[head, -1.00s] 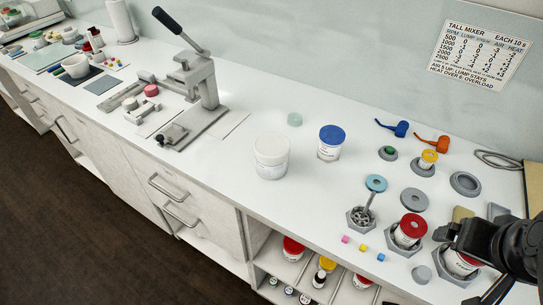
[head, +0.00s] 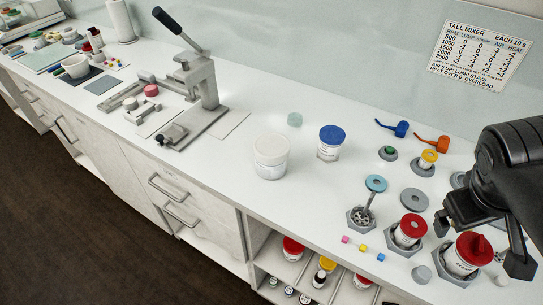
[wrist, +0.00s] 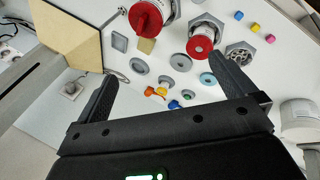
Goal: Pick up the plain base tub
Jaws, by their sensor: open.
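A large white tub with a white lid (head: 271,157), which looks like the plain base tub, stands upright on the counter in the middle of the head view. A white tub also shows at the right edge of the wrist view (wrist: 298,120), outside my fingers. My gripper (head: 482,246) is open and empty at the right of the head view, near a red-lidded tub (head: 471,250) and well apart from the white tub. In the wrist view its two fingers (wrist: 160,63) are spread wide with nothing held between them.
A blue-lidded tub (head: 330,143) stands just right of the white tub. Hex holders, another red-lidded tub (head: 409,230), grey discs and small cubes crowd the right end. A lever press (head: 200,85) stands left.

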